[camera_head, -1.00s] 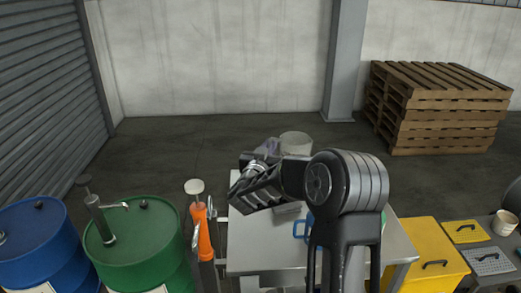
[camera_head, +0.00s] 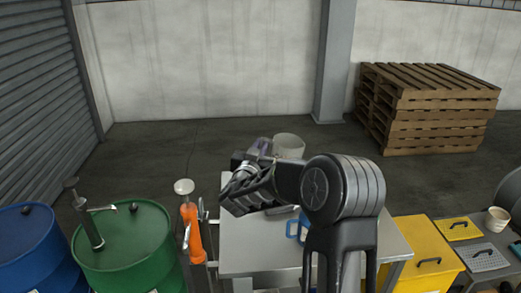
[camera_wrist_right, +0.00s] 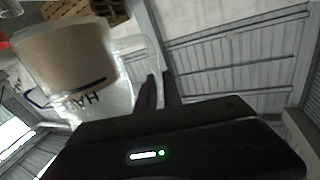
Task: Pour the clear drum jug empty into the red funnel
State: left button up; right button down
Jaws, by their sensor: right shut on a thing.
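The clear drum jug (camera_head: 289,146) shows behind my right forearm in the head view, pale and roughly upright. In the right wrist view the jug (camera_wrist_right: 112,98) fills the upper left, with a brown fill and dark lettering. My right gripper (camera_head: 262,149) is shut on its handle, and its dark fingers also show in the wrist view (camera_wrist_right: 160,88). A small red patch at the left edge of the wrist view is too cut off to name. I cannot make out the red funnel in the head view. My left gripper is out of view.
A grey table (camera_head: 238,258) stands below my right arm, with a blue-handled thing (camera_head: 297,229) on it. Green (camera_head: 130,232) and blue (camera_head: 30,235) drums and an orange pump-like tool (camera_head: 194,235) stand left. Yellow boxes (camera_head: 415,240) stand right. Pallets (camera_head: 430,105) are behind.

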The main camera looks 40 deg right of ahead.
aim_at(285, 141)
jog(key=shift+s+d+f+m+h+b, duration=0.1)
jog(key=shift+s+d+m+h+b, duration=0.35)
jog(key=shift+m+b, duration=1.1)
jog(key=shift+s+f+m+h+b, duration=0.15)
jog(key=shift+s+m+b, duration=0.5)
jog(key=shift+m+b, duration=0.9)
jog(key=shift+s+d+f+m+h+b, duration=0.1)
jog(key=shift+s+d+m+h+b, duration=0.2)
jog(key=shift+s+m+b, duration=1.15)
jog(key=shift+w+d+r+b, duration=0.15)
jog(key=shift+w+b, duration=0.3)
jog(key=shift+b, duration=0.7)
jog(key=shift+s+d+r+m+g+h+b, duration=0.25)
jog(key=shift+s+r+m, duration=0.25)
jog(key=shift+m, duration=0.3)
jog(key=shift+s+d+r+m+g+h+b, duration=0.15)
jog(key=shift+s+d+r+m+b, duration=0.15)
jog(key=shift+s+m, duration=0.35)
jog(key=s+d+r+m+g+h+b, duration=0.1)
jog(key=s+d+r+m+g+b, duration=0.1)
jog(key=s+r+m+b, duration=0.3)
jog(key=shift+s+d+m+b, duration=0.8)
jog(key=shift+s+m+b, duration=1.25)
jog(key=shift+m+b, duration=0.6)
